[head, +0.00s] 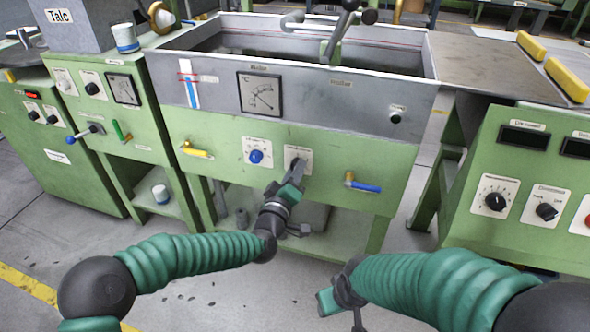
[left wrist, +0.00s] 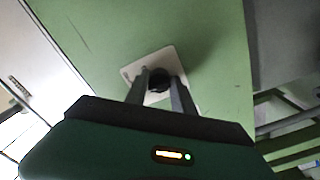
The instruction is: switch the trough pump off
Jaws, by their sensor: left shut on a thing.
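The trough (head: 300,45) stands on a green cabinet with a control panel on its front. On that panel is a white plate (head: 292,151) with a black rotary knob (left wrist: 159,80); its label is too small to read. My left gripper (head: 297,168) is shut on this knob, with one finger on each side in the left wrist view (left wrist: 160,95). In the head view the gripper hides the knob, so its setting cannot be told. My right gripper (head: 338,296) hangs low in front of the cabinet, away from the panel, and its fingers do not show clearly.
Left of the held knob is a blue knob (head: 256,156) on a white plate. A yellow-handled valve (head: 196,152) and a blue-handled valve (head: 365,186) stick out from the panel. A green console (head: 530,190) with black knobs stands at the right.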

